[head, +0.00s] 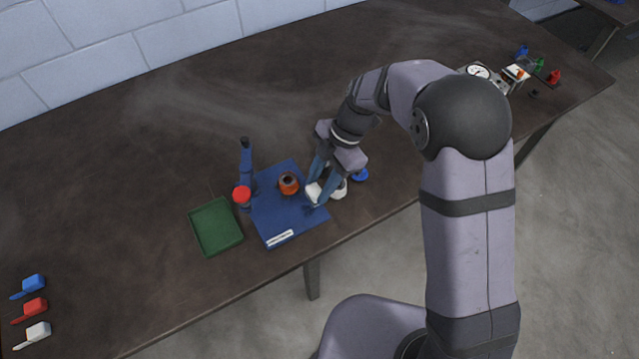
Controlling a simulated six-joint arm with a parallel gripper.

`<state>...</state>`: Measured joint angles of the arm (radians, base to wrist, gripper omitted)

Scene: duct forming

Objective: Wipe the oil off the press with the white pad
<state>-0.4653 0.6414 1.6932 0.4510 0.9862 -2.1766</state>
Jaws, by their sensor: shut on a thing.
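The press looks to be the blue base plate (262,222) with a blue upright lever (246,160), a red knob (242,194) and an orange cup-like part (288,183) with a dark centre. My gripper (315,196) is low over the right side of the plate, shut on a white pad (313,190). A dark smudge, perhaps oil, shows on the plate by the fingertips. I cannot tell whether the pad touches the plate. A second white piece (339,190) shows just right of the fingers, partly hidden by them.
A green tray (215,228) lies left of the plate. Blue (33,283), red (35,306) and white (38,332) handled tools lie at the front left. A blue disc (360,175) sits right of my gripper. A gauge (479,72) stands far right. The table's back left is clear.

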